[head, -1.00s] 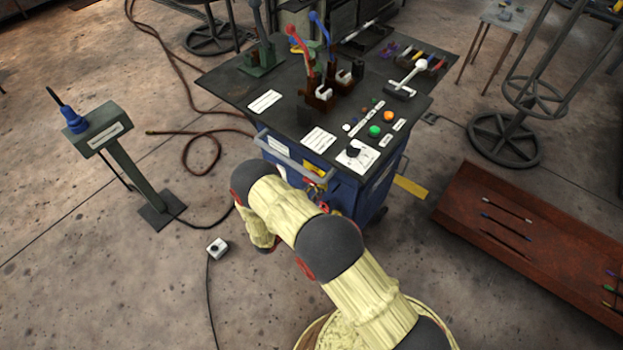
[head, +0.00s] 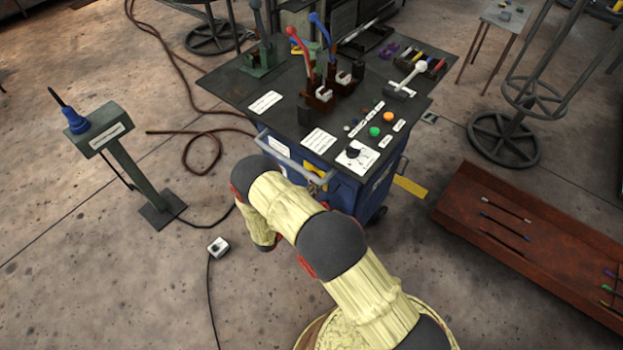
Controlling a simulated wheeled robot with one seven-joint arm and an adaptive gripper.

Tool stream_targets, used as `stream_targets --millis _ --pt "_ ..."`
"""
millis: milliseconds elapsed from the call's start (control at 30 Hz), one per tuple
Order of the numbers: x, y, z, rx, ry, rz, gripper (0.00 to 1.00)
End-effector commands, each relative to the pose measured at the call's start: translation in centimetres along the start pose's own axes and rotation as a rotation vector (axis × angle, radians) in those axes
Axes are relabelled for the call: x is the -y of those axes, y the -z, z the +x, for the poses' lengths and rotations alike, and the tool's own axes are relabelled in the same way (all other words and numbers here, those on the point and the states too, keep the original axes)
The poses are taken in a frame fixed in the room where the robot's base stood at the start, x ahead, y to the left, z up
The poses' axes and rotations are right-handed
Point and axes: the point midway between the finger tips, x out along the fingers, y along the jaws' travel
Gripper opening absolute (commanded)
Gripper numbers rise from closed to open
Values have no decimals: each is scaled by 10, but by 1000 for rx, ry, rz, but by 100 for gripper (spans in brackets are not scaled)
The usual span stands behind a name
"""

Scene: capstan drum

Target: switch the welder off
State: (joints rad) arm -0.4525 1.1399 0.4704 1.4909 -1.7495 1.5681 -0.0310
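The welder appears to be the blue cabinet (head: 350,190) with a dark top, at the picture's middle. Its top carries a black knob on a white plate (head: 355,153), a green button (head: 375,132), an orange button (head: 389,117) and a row of small lamps with white labels, which look dark. A yellow patch (head: 315,168), perhaps a switch plate, shows on its front below the grey handrail (head: 290,160). Small parts beneath it are too small to make out. My arm bends in front of the cabinet; its end points down at the left, and my gripper is hidden.
Red-handled (head: 299,42) and blue-handled (head: 320,28) levers and a white-ball lever (head: 420,67) stand on the top. A post with a blue plug (head: 76,120) stands left. A rust-red tray (head: 530,230) lies right. Cables cross the floor at left.

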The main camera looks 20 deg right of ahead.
Motion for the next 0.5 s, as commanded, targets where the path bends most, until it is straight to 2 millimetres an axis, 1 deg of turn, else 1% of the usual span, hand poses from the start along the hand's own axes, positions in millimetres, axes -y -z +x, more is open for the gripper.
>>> stream_targets --millis 367,500 --pt "3 3 -1 -4 1 -7 0" --pt "2 4 -12 -4 -1 -7 0"
